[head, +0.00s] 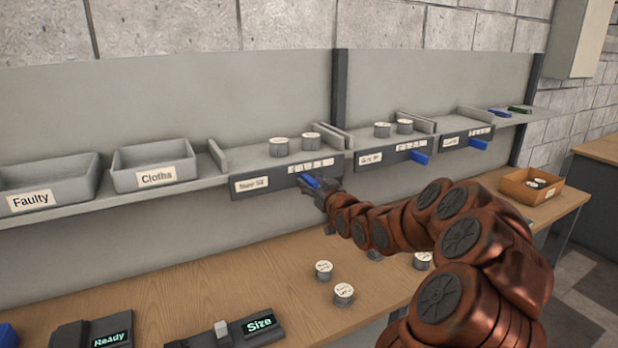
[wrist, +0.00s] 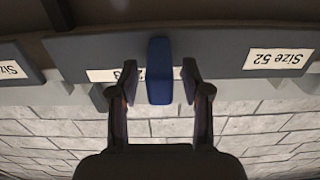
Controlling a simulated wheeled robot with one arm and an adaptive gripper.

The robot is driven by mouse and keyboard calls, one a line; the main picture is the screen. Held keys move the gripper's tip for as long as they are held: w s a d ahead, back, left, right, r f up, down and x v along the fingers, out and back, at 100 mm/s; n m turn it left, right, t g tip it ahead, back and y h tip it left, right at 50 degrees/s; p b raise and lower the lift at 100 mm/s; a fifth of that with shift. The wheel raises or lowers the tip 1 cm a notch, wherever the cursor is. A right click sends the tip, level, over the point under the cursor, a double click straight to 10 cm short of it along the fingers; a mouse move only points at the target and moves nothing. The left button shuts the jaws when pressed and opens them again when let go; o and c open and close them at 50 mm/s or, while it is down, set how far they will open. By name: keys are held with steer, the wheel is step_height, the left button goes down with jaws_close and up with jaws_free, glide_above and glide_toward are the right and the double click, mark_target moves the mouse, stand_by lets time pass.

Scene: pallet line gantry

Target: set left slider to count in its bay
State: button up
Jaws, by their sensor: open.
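The left slider is a blue tab (head: 310,181) on the dark front rail (head: 275,182) of the left bay, labelled Size 52. It stands below a white number strip (head: 311,165). In the upside-down wrist view the slider (wrist: 159,72) sits between the two fingers of my open gripper (wrist: 159,88), with a gap on each side. The strip (wrist: 104,75) is partly hidden by a finger, and its numbers are hard to read. In the head view my gripper (head: 319,190) is at the slider. Two round grey parts with white tops (head: 279,147) (head: 310,143) stand in this bay.
Two more bays on the right have blue sliders (head: 419,158) (head: 478,143). The middle one holds two parts (head: 382,130). Grey Faulty (head: 50,195) and Cloths (head: 150,178) bins stand left. Loose parts (head: 344,293) and devices lie on the bench below. An orange-brown box (head: 520,190) stands right.

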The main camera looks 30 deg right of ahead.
steer(key=shift+w, duration=0.8)
steer(key=shift+c, duration=0.2)
jaws_close()
